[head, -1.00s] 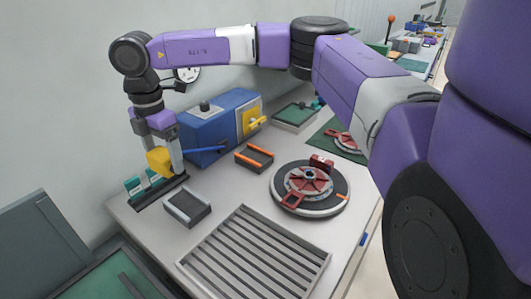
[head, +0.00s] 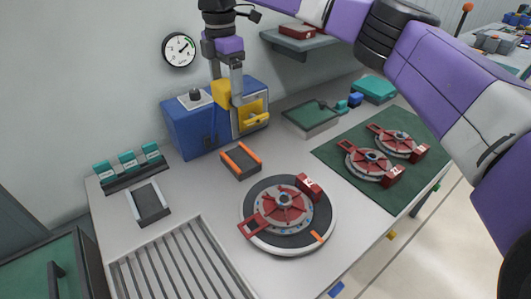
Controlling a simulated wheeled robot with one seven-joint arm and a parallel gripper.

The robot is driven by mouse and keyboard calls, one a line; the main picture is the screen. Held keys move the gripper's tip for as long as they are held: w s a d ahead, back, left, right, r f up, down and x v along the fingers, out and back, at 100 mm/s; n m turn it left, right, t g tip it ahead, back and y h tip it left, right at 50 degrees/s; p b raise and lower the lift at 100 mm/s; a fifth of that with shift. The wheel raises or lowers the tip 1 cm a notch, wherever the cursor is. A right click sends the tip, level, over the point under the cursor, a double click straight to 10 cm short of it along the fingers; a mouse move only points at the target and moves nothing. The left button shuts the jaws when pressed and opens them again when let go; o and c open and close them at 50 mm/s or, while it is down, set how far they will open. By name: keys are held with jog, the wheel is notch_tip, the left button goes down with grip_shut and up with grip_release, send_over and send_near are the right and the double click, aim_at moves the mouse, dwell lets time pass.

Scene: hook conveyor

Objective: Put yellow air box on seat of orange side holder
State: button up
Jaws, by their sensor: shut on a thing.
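My gripper (head: 229,92) is shut on the yellow air box (head: 221,93), in the upper middle of the head view. The box is held in the air in front of the blue machine and its yellow frame (head: 251,121). Part of the box is hidden by a finger. The orange side holder (head: 229,168) is a small dark tray with orange strips along two sides. It lies on the table below the gripper, in front of the machine, and its seat looks empty. The box is above the holder and apart from it.
The blue machine (head: 196,130) stands close behind the holder. A round turntable (head: 265,244) with a red fixture lies to its right front. A grey-sided tray (head: 148,203), a teal-block rack (head: 110,187) and a slatted grate (head: 175,270) are left. A green mat (head: 335,158) bears two red fixtures.

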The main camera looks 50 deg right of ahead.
jog(key=shift+s+d+f, duration=0.2)
jog(key=shift+s+d, duration=0.4)
jog(key=shift+d, duration=0.25)
jog(key=p, duration=0.2)
send_over(242, 160)
notch_tip(242, 160, down, 14)
jog(key=shift+w+f+p, duration=0.1)
jog(key=shift+f+p, duration=0.25)
jog(key=shift+f, duration=2.45)
jog(key=shift+f, duration=0.15)
jog(key=o, duration=1.6)
